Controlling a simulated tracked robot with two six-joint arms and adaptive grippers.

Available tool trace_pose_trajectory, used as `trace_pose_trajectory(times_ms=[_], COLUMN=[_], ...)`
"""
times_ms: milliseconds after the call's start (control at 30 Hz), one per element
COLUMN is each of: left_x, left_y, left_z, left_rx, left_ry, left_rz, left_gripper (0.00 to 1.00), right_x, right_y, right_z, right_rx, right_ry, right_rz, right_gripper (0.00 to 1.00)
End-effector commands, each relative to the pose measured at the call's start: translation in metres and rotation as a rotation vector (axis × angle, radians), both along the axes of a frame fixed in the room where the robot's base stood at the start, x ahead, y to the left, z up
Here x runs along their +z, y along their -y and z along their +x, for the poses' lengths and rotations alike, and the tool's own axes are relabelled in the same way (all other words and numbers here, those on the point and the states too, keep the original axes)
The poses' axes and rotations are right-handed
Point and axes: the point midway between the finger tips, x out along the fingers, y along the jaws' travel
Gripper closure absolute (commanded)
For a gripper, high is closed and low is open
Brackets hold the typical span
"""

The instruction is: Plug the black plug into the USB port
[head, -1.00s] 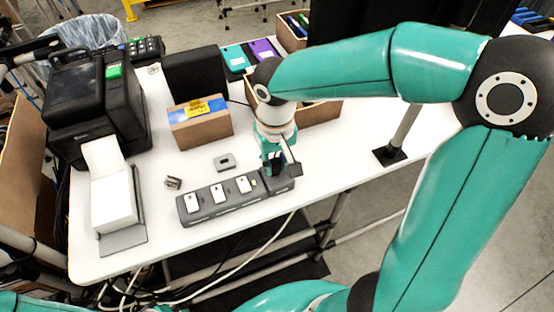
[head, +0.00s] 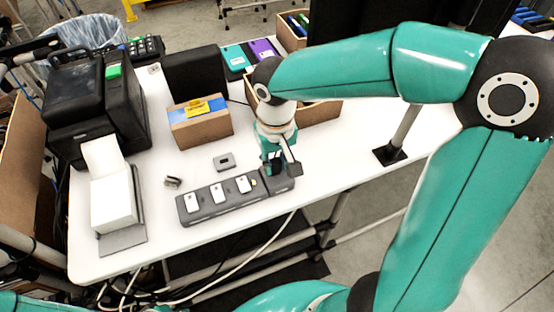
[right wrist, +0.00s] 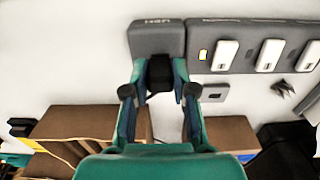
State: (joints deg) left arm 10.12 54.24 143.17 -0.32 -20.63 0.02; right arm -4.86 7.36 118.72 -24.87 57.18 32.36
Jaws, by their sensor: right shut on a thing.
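My right gripper (head: 275,168) points down at the right end of a long dark grey charging unit (head: 222,205) on the white table. In the right wrist view, my right gripper (right wrist: 160,82) is shut on the black plug (right wrist: 160,74). The plug sits right at the edge of the grey end block (right wrist: 157,38), which carries pale lettering. The USB port itself is hidden, and I cannot tell whether the plug is in it. In the head view the gripper mostly covers the plug. My left gripper is not in view.
White devices stand in the charging unit's slots. A small grey box (head: 224,161) and a small metal clip (head: 172,182) lie behind it. A cardboard box (head: 201,127) stands farther back, a black printer (head: 95,100) at left. The table's front edge is close.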

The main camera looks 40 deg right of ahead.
Motion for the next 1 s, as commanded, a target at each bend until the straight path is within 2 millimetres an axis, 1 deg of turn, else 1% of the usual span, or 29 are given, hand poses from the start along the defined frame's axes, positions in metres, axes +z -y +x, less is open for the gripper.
trace_pose_trajectory(times_ms=[600, 633, 767, 800, 1000], left_x=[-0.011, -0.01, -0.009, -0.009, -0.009], left_y=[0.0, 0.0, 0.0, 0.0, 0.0], left_z=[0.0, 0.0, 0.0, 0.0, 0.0], left_rx=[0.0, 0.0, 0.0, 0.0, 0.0], left_ry=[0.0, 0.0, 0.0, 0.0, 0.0], left_rz=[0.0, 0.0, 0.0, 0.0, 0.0], left_gripper=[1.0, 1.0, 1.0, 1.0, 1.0], right_x=[-0.012, -0.011, -0.011, -0.011, -0.011], right_y=[0.0, 0.0, 0.0, 0.0, 0.0], right_z=[0.0, 0.0, 0.0, 0.0, 0.0], right_rx=[-0.001, -0.001, -0.001, -0.001, -0.001], right_ry=[0.0, 0.0, 0.0, 0.0, 0.0], right_rz=[0.0, 0.0, 0.0, 0.0, 0.0], right_gripper=[1.0, 0.69, 0.47, 0.45, 0.45])
